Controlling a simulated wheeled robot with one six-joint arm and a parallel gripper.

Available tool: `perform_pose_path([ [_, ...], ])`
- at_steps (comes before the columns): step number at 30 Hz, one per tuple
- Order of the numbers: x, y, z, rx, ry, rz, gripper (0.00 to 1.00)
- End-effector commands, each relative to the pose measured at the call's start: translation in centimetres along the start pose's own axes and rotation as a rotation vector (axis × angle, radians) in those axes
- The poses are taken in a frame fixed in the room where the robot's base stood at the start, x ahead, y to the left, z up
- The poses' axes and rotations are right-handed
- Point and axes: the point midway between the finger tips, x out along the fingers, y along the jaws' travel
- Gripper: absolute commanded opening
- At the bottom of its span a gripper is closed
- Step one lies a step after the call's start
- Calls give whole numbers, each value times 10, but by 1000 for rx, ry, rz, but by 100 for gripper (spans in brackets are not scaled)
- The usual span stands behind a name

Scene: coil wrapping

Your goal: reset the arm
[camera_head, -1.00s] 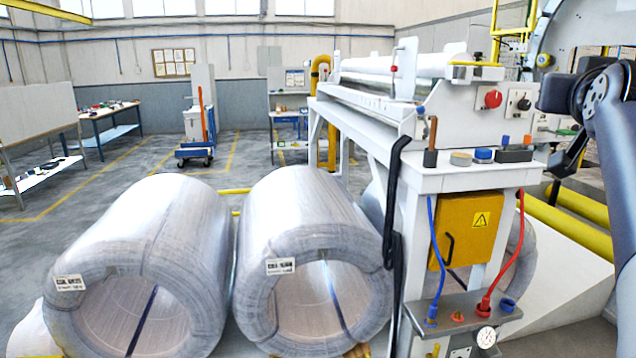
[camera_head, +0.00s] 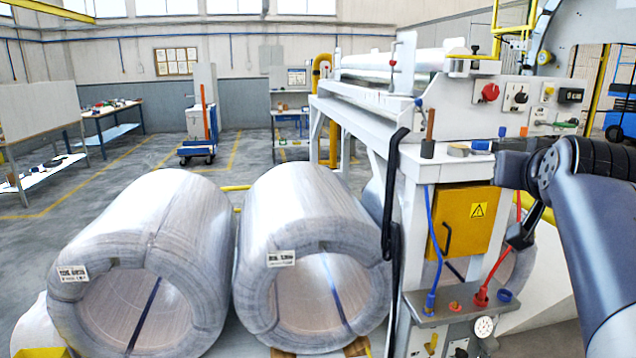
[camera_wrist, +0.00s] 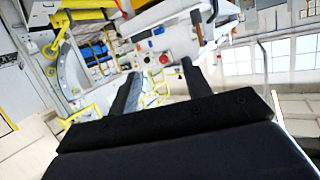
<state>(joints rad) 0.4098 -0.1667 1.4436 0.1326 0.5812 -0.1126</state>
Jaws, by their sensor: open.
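My arm (camera_head: 600,240) comes in from the right in the head view, with its dark wrist in front of the right end of the machine's shelf. My gripper (camera_head: 522,236) hangs below the wrist, small and partly hidden, to the right of the yellow panel (camera_head: 462,225). In the wrist view my gripper (camera_wrist: 158,69) shows two dark fingers spread apart with nothing between them. The white machine (camera_head: 480,105) stands behind and left of the wrist.
Two large wrapped coils (camera_head: 140,260) and (camera_head: 310,260) lie side by side at the front left. Blue and red hoses run down to a small grey ledge (camera_head: 440,312) near the gripper. A workbench (camera_head: 110,130) stands far left, with open floor before it.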

Motion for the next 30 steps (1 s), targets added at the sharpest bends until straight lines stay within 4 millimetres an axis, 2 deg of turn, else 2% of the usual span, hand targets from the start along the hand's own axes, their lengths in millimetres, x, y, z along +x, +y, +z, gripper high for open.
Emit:
perform_pose_path([
  [1,1,-4,11,-1,-18,-7,46],
  [21,4,-38,142,-21,-264,-84,46],
  [25,2,-43,162,-27,-302,-95,46],
  [30,0,-46,178,-32,-332,-102,46],
])
